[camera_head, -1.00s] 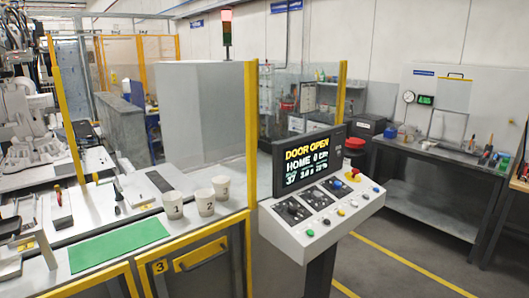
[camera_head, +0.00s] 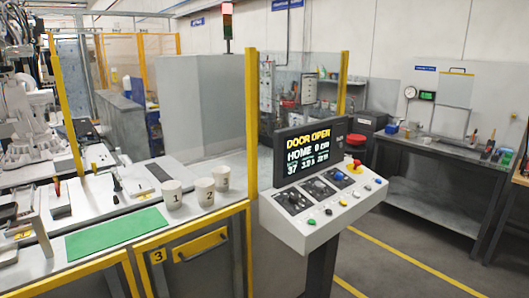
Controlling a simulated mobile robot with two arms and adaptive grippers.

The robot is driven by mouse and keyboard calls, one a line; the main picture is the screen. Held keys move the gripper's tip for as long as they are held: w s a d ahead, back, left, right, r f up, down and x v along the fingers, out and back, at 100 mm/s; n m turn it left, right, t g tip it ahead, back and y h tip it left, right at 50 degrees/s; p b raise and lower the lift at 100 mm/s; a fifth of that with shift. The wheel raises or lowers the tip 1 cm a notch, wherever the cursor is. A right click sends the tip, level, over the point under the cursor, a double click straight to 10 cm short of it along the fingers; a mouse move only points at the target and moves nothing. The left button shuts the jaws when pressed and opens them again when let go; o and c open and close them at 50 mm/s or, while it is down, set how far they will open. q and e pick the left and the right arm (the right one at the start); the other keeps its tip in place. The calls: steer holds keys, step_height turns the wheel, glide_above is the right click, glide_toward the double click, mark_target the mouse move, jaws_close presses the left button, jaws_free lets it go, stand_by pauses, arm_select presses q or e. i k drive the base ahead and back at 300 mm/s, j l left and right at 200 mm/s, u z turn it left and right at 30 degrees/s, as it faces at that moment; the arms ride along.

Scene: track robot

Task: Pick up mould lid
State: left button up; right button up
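No part that I can surely name as the mould lid shows. Pale metal pieces (camera_head: 35,236) stand on the white bench (camera_head: 97,207) at the far left, partly cut off by the picture edge. A small dark block (camera_head: 60,207) with a red and a yellow piece beside it lies further back. A flat grey plate with a dark strip (camera_head: 157,172) lies behind the cups. Neither of my grippers shows, so I cannot see whether they hold anything.
A yellow post (camera_head: 251,120) stands at the bench's right end. A control console (camera_head: 325,205) with a "DOOR OPEN" screen (camera_head: 308,152) stands to its right. A grey workbench (camera_head: 440,170) stands further right.

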mark_target(60, 201)
steer(key=u, duration=1.35)
steer(key=l+u, duration=0.3)
steer(key=l, duration=0.35)
steer(key=l+u, duration=0.35)
steer(key=l, duration=0.3)
